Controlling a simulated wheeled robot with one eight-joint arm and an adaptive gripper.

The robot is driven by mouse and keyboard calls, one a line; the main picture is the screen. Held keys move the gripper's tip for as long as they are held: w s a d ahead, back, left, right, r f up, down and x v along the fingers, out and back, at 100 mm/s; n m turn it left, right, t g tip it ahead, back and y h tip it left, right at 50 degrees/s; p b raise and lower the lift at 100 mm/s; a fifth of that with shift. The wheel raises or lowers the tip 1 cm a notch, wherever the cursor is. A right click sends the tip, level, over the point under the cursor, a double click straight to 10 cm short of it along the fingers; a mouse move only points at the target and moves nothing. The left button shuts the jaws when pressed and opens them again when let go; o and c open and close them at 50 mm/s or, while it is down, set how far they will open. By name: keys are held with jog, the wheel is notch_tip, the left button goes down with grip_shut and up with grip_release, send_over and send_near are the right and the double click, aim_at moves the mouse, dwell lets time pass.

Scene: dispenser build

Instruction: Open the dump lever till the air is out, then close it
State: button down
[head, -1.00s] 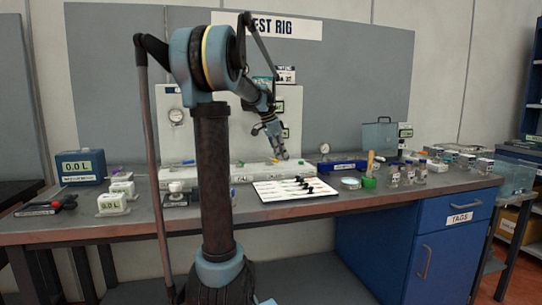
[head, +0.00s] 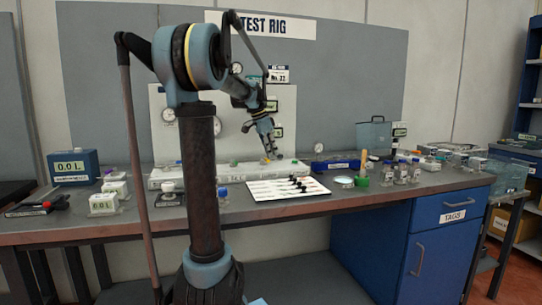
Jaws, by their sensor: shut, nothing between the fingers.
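My gripper (head: 269,153) is shut and empty, pointing down in front of the test rig panel (head: 285,103), just above the white strip (head: 292,165) along the panel's foot. A gap from the strip cannot be judged at this size. Round gauges, one of them at the upper left (head: 168,114), sit on the panel. I cannot make out which part is the dump lever; my arm hides part of the panel and strip. A blue box with a display (head: 73,167) at the far left reads 0.0 L.
A white board with several dark-handled items (head: 290,189) lies in front of the strip. Small white display boxes (head: 103,204) stand at the left. A green cup with a tool (head: 361,176) and several small jars (head: 401,173) stand to the right. The bench front edge is mostly clear.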

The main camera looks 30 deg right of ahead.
jog(key=v, duration=0.9)
jog(key=shift+w, duration=0.1)
